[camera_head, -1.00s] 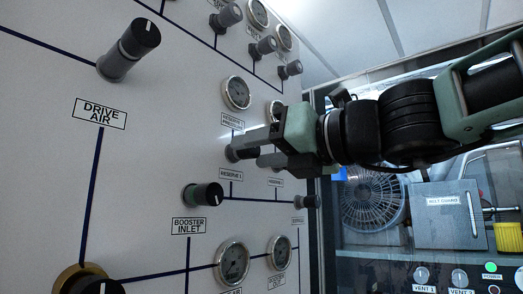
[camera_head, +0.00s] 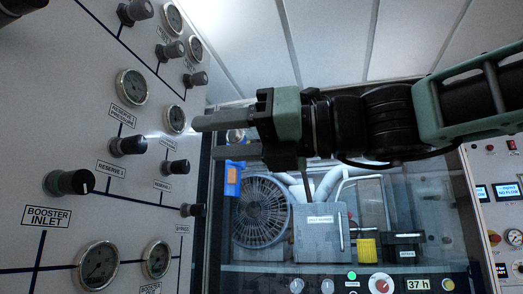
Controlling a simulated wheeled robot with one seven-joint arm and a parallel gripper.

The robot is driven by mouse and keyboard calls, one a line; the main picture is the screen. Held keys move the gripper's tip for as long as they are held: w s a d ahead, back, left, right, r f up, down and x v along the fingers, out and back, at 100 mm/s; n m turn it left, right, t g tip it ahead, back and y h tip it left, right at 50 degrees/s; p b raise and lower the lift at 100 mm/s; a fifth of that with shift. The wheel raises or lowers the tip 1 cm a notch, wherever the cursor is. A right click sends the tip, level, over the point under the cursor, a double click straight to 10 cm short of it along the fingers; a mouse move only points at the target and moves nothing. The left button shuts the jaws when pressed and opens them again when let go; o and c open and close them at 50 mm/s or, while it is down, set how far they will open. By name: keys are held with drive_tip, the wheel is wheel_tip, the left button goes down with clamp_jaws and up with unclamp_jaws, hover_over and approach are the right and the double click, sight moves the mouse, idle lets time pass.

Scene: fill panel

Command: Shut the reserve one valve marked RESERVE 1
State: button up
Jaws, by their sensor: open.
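The RESERVE 1 valve is a dark knob (camera_head: 128,146) on the white panel (camera_head: 70,130), above its RESERVE 1 label (camera_head: 111,169) and below the RESERVE 1 PRESSURE label (camera_head: 122,117). It is in full view; its pointer mark is too small to read. My gripper (camera_head: 208,137) is open and empty, with its two grey fingers pointing left toward the panel. It is to the right of the knob and apart from it.
A second reserve knob (camera_head: 174,167) and its gauge (camera_head: 174,118) lie between the valve and my gripper in the picture. The BOOSTER INLET knob (camera_head: 69,183) sticks out at lower left. A fan (camera_head: 262,210) stands behind at right.

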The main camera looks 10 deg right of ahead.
drive_tip(key=b+v, duration=0.5)
drive_tip(key=b, duration=0.4)
drive_tip(key=shift+w+f, duration=0.1)
drive_tip(key=shift+w, duration=0.05)
drive_tip(key=shift+d, duration=0.1)
idle(0.6)
wheel_tip(320, 180, down, 33)
drive_tip(key=w+a+n+g+h+p, duration=0.25)
drive_tip(key=n+h, duration=0.65)
drive_tip(key=n, duration=0.5)
drive_tip(key=s+d+f+n+g+h, duration=0.1)
drive_tip(key=s+d+f+n+h, duration=0.1)
drive_tip(key=s+d+f+n, duration=0.2)
drive_tip(key=s+d+f+n+g+h+p, duration=0.1)
drive_tip(key=s+d+f+n+h, duration=0.2)
drive_tip(key=f+n, duration=0.5)
drive_tip(key=s+d+f+n+g+h, duration=0.1)
drive_tip(key=s+d+f+n, duration=0.4)
drive_tip(key=f, duration=0.6)
drive_tip(key=shift+s+d+n+g+h+p, duration=0.35)
drive_tip(key=shift+s+n+h, duration=0.15)
drive_tip(key=shift+n+h, duration=0.4)
